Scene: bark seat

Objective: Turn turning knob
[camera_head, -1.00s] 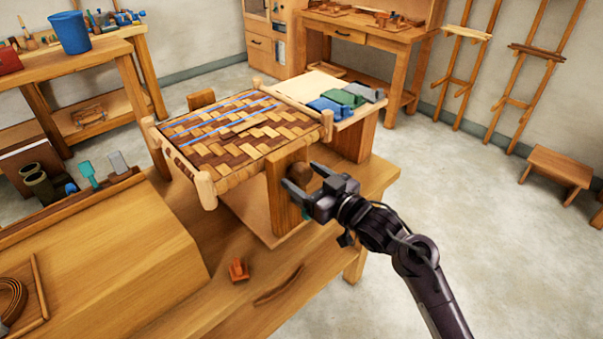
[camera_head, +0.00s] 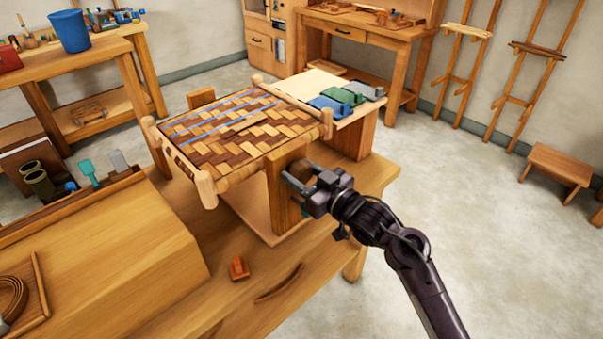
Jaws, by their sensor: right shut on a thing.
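A woven seat panel (camera_head: 235,130) in a wooden frame is held above the workbench, with a wooden post (camera_head: 285,192) under its near right corner. The brown turning knob (camera_head: 302,171) is on the right side of this post and is largely hidden by my gripper. My right gripper (camera_head: 301,175) comes in from the lower right with its fingers around the knob, shut on it. How far the knob is turned is not visible. My left gripper is not in view.
A small orange-brown wooden piece (camera_head: 239,268) lies on the workbench (camera_head: 330,240). A low stool (camera_head: 557,166) stands at right. The floor to the right is open.

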